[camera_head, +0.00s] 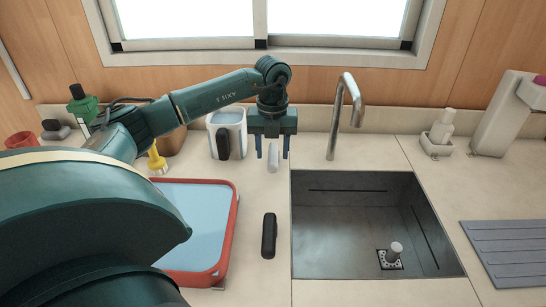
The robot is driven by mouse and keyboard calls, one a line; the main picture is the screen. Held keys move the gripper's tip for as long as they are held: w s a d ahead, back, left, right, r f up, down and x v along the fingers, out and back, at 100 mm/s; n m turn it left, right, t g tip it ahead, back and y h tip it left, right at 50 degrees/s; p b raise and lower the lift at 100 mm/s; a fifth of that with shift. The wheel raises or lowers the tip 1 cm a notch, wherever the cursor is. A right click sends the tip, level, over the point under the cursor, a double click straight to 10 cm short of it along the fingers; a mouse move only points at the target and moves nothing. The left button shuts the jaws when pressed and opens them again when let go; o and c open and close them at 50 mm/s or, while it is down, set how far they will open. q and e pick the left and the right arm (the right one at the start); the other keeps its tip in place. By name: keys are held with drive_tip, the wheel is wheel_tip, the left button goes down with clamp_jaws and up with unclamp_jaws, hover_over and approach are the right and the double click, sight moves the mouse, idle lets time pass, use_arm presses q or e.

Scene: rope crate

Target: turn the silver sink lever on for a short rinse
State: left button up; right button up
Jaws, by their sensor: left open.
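The silver faucet (341,112) stands upright behind the sink (309,230), its spout curving at the top. A short silver cylinder (273,157), which looks like the sink lever, rises from the counter to the left of the faucet. My left gripper (272,151) points down over it, open, with one finger on each side in this view. I cannot tell whether the fingers touch it, and its upper end is partly hidden by the gripper. My right gripper is out of view.
A red-rimmed tray (227,240) and a black handle-like object (269,235) lie left of the sink. A white container (237,119) stands close behind my gripper. A small white cylinder (396,249) sits by the drain. A grey ridged mat (505,250) lies at right.

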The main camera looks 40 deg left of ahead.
sight(273, 162)
use_arm(q)
drive_tip(key=shift+f, duration=1.7)
clamp_jaws()
